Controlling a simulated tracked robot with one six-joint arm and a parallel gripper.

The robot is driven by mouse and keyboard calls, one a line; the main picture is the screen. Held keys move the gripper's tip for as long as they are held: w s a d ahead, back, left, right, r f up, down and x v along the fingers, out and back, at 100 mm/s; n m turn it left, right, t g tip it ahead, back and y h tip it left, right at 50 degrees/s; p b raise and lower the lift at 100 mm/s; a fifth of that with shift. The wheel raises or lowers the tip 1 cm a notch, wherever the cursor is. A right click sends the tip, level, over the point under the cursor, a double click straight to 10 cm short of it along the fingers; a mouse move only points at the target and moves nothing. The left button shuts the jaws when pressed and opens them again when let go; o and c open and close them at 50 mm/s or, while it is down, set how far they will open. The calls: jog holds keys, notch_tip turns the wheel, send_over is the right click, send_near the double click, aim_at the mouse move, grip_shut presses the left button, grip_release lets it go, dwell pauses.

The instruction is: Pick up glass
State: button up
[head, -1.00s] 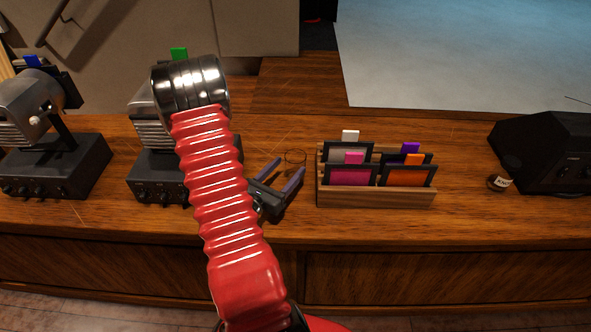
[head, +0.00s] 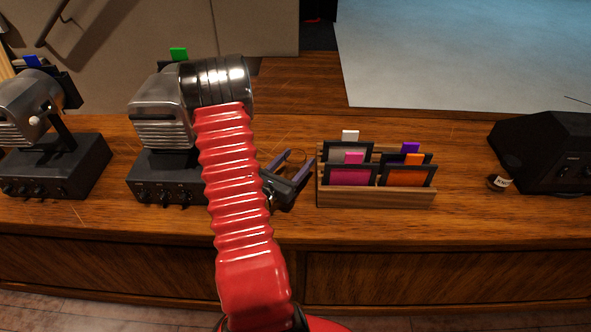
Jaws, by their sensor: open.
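The glass (head: 299,153) is clear and hard to see. Only its faint round rim shows on the wooden desk, left of the card rack. My gripper (head: 300,157) is open, with two bluish-grey fingers pointing away toward the back of the desk. The fingertips are at the glass's rim in the picture, one on each side of it. I cannot tell whether either finger touches the glass. My red ribbed arm hides part of the area left of the gripper.
A wooden rack (head: 375,197) with framed coloured cards stands close right of the gripper. A grey lamp-like device (head: 165,180) stands to the left, with another (head: 55,165) beyond. A small jar (head: 497,183) and black box (head: 550,155) are far right. Desk between rack and jar is clear.

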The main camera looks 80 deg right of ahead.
jog(key=shift+c, duration=0.4)
jog(key=c, duration=0.8)
jog(key=shift+c, duration=0.4)
jog(key=shift+r, duration=0.15)
notch_tip(320, 180, up, 10)
dwell(0.5)
